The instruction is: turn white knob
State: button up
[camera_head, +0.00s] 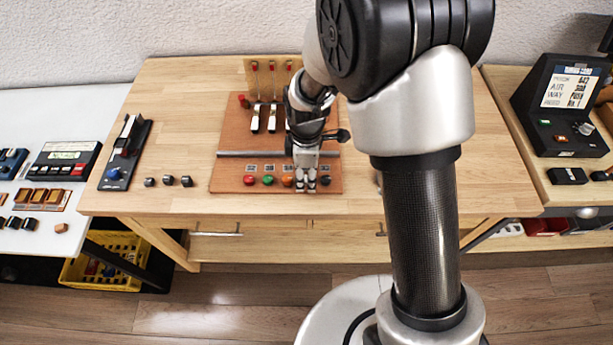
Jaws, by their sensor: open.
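The reddish-brown board (228,172) of the piano action lies on the wooden table. A row of small round knobs runs along its front edge: a red knob (249,180), a green knob (268,180), an orange knob (287,181) and a dark knob (325,180). My gripper (306,186) points down over this row, between the orange and dark knobs, with its two fingers slightly apart. No white knob shows clearly; the spot at my fingertips is covered by the gripper. I cannot tell whether the fingers touch anything.
A grey rail (245,154) crosses the board behind the knobs. White keys (256,124) and upright red-tipped rods stand further back. Left on the table are a blue-knobbed device (118,160) and several small black pieces (168,181). A dark console (560,105) stands right.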

jog(key=shift+f, duration=0.3)
jog(key=shift+c, duration=0.5)
grip_shut()
